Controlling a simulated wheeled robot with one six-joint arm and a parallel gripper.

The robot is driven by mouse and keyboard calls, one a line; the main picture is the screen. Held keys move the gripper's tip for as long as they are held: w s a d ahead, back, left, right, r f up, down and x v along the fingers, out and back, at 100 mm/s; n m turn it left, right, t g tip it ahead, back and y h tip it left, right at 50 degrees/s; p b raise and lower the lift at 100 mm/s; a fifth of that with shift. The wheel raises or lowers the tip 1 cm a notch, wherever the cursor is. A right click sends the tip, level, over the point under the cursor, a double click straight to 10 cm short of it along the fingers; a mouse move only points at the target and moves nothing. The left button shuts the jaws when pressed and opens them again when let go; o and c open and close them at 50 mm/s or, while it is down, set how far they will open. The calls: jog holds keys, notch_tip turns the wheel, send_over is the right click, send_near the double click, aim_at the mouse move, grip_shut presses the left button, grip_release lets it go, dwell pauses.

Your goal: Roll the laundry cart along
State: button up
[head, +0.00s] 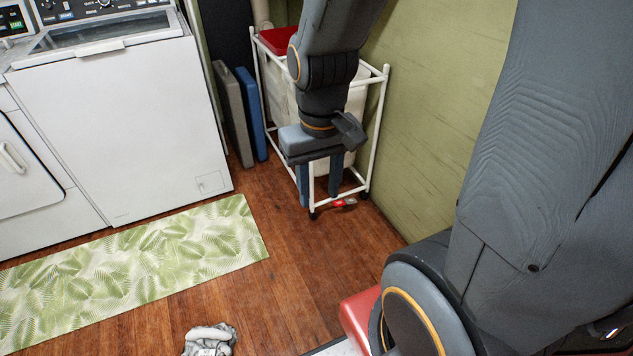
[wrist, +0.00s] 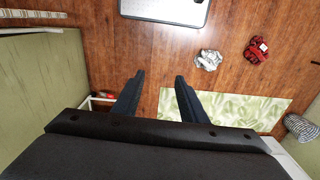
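The laundry cart (head: 378,128) has a white tube frame, small dark wheels and a pale bag or bin inside. It stands upright against the green wall in the head view, partly hidden by my arm. My gripper (head: 320,190) points down at the cart's near side, low by a front post. In the wrist view my gripper (wrist: 159,79) is open, its two fingers apart with bare floor showing between them. A bit of white cart frame (wrist: 89,103) shows outside the left finger there. Whether a finger touches the frame I cannot tell.
A red and white item (head: 343,202) lies at the cart's foot. Blue (head: 250,112) and grey (head: 232,112) panels stand left of the cart, next to a white washer (head: 125,120). A leafy mat (head: 150,262), grey cloth (head: 209,340) and red cloth (wrist: 256,50) lie on the floor.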

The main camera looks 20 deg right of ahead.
jog(key=w+d+f+t+b, duration=0.35)
jog(key=w+f+b, duration=0.35)
jog(key=w+f, duration=0.4)
jog(key=w+d+f+t+h+b, duration=0.1)
jog(key=w+d+f+t+b, duration=0.25)
jog(key=w+f+b, duration=0.75)
jog(key=w+d+f+t+b, duration=0.3)
jog(key=w+f, duration=0.4)
jog(key=w, duration=0.8)
jog(key=w+d+f+m+t+b, duration=0.1)
jog(key=w+d+f+t+b, duration=0.15)
jog(key=w+f+b, duration=0.2)
jog(key=w+d+f+t+b, duration=0.1)
jog(key=w+d+f+b, duration=0.3)
jog(key=f+b, duration=0.15)
jog(key=t+h+b, duration=0.2)
jog(key=t+b, duration=0.2)
jog(key=b, duration=0.4)
send_near(312, 170)
jog(key=w, duration=0.3)
jog(key=shift+w+d+f+m, duration=0.1)
jog(key=shift+d+f+m, duration=0.1)
jog(key=shift+d+m, duration=0.1)
